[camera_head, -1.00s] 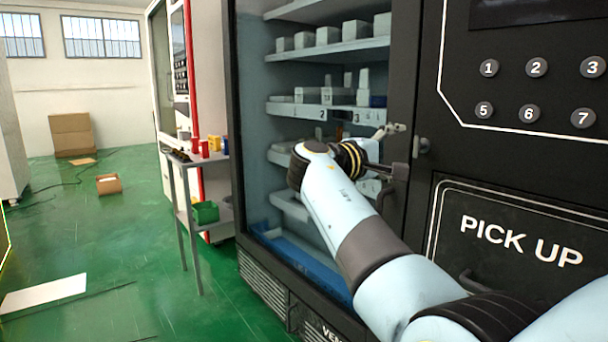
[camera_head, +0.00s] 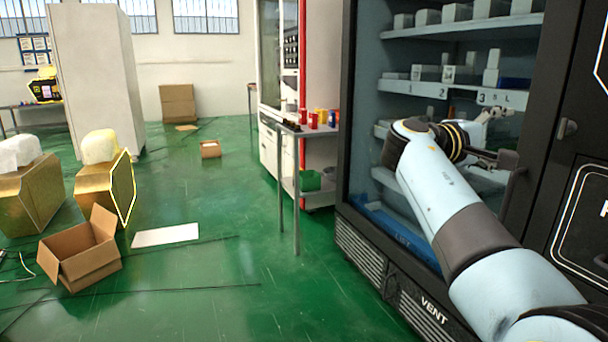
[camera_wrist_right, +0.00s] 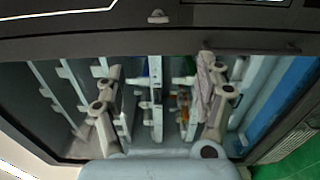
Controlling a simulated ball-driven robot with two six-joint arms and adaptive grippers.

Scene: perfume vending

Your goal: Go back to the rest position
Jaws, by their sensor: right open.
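My right arm reaches in from the lower right in the head view. My right gripper (camera_head: 500,138) is in front of the vending machine's glass-fronted cabinet (camera_head: 430,133), near the dark frame at its right edge. In the right wrist view my right gripper (camera_wrist_right: 160,75) has its two fingers wide apart, with nothing held between them. The cabinet's shelves (camera_wrist_right: 155,95) show sideways behind the fingers. Whether the fingers touch the glass or frame cannot be told. My left gripper is not in view.
A small metal side table (camera_head: 300,130) with coloured items stands left of the machine. An open cardboard box (camera_head: 85,265), wrapped gold packages (camera_head: 108,185) and a white sheet (camera_head: 165,235) are on the green floor. The floor between is largely clear.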

